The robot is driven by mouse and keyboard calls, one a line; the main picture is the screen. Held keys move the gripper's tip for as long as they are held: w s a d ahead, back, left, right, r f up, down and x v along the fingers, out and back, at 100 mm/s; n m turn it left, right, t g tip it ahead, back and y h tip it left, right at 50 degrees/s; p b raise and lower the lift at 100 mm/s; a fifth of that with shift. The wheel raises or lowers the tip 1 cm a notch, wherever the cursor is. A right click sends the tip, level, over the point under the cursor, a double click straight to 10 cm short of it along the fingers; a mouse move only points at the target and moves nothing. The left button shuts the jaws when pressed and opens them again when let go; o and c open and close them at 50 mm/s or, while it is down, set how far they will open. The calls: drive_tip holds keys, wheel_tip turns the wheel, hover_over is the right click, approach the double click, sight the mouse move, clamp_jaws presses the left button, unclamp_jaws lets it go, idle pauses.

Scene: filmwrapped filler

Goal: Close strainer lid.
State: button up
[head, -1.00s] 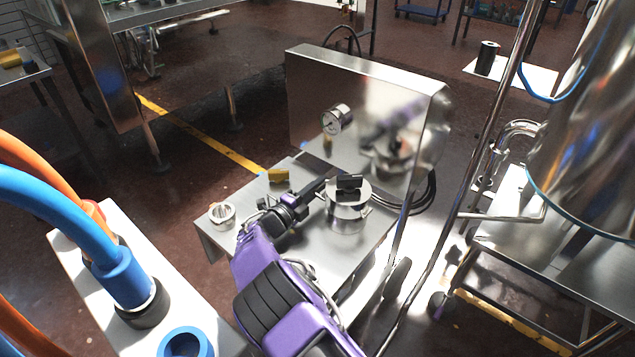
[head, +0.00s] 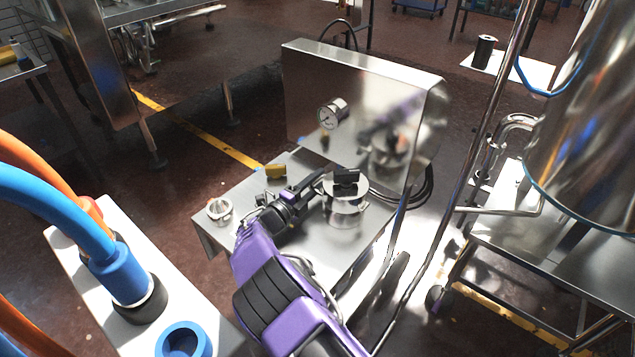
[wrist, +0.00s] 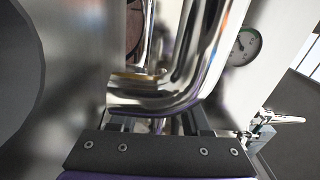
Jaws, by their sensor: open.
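The strainer (head: 345,212) appears as a shiny round steel vessel on the steel table. A pale flat disc, probably its lid, shows at its top, partly hidden by my gripper (head: 346,182). I cannot tell how far the lid is open. In the wrist view my gripper (wrist: 160,124) is open, with curved polished steel directly in front of and close to its fingers. Whether the fingers touch this steel is unclear. A large dark round edge at the left of the wrist view is too close to identify.
A steel cabinet (head: 350,100) with a pressure gauge (head: 332,114) stands behind the strainer. A small steel cup (head: 219,210) and a yellow block (head: 275,172) sit at the table's left. A steel pipe post and a tank (head: 590,130) stand at the right.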

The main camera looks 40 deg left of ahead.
drive_tip(key=s, duration=0.5)
drive_tip(key=s+d, duration=0.1)
drive_tip(key=s, duration=0.1)
drive_tip(key=shift+s+p, duration=0.2)
drive_tip(key=shift+p, duration=0.2)
